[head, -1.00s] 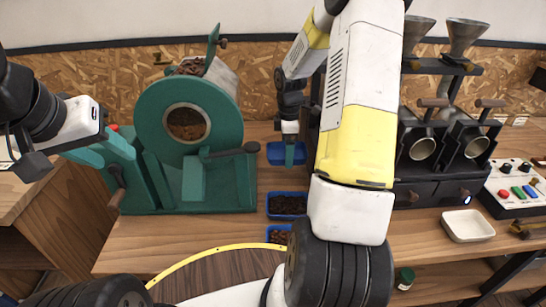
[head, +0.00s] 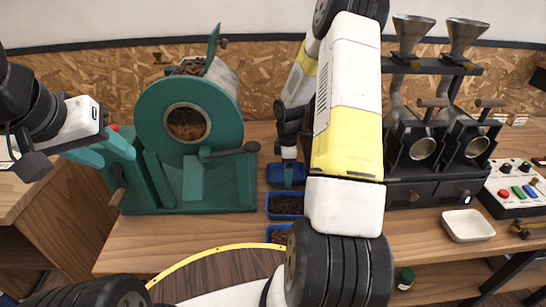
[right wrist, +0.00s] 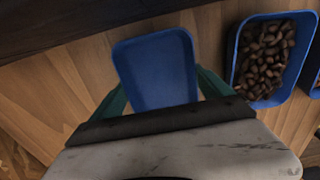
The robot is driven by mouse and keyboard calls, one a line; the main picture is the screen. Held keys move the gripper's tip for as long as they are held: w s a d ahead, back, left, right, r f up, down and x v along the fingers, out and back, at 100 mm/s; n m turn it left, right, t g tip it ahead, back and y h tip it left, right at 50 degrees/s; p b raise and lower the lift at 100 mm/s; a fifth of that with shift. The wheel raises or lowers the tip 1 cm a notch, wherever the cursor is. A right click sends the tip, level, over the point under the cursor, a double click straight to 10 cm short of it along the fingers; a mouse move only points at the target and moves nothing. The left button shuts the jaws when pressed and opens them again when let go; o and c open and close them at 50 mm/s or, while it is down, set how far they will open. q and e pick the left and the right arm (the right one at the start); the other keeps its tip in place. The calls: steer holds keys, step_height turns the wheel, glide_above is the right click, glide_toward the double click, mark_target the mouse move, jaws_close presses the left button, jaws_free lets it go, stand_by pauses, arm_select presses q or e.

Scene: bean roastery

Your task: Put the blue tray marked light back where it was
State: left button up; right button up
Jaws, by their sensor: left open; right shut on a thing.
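An empty blue tray (head: 273,174) is at the back of a row of blue trays on the wooden bench; I see no marking on it. My right gripper (head: 288,176) is shut on it, pointing down. In the right wrist view the tray (right wrist: 155,65) sits between the teal fingers, its inside bare. I cannot tell whether it touches the bench. A blue tray with dark beans (head: 284,216) lies just in front of it. Another blue tray with brown beans (head: 270,233) is nearer, partly hidden by my arm. My left gripper (head: 28,165) is open and empty at the far left.
A green roaster (head: 190,140) stands left of the trays. A black double grinder (head: 440,150) stands right, with a white dish (head: 467,226) and a button panel (head: 516,186) beyond. A dark-lidded jar (head: 405,279) is near the front. My right arm covers the bench right of the trays.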

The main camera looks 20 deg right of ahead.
steer(key=o, duration=1.2)
steer(key=shift+f, duration=0.1)
step_height(320, 180, up, 13)
steer(key=s+a+r+m+t, duration=0.1)
steer(key=s+a+r+m, duration=0.25)
steer(key=r, duration=0.35)
steer(key=s+a+r+m+t, duration=0.2)
steer(key=s+a+r+m, duration=0.1)
steer(key=s+r, duration=0.3)
steer(key=shift+s+a+r+m+t+y, duration=0.45)
steer(key=shift+s+a+r+m, duration=0.75)
steer(key=shift+s, duration=1.05)
steer(key=shift+s+a+r+m+t+y, duration=0.3)
steer(key=shift+s+a+r+m+t, duration=0.45)
steer(key=shift+s+r+m, duration=1.1)
steer(key=shift+s+a+r+m+t+y, duration=0.35)
steer(key=shift+s+a+r+m, duration=0.7)
steer(key=shift+s, duration=1.6)
steer(key=shift+a+f, duration=0.15)
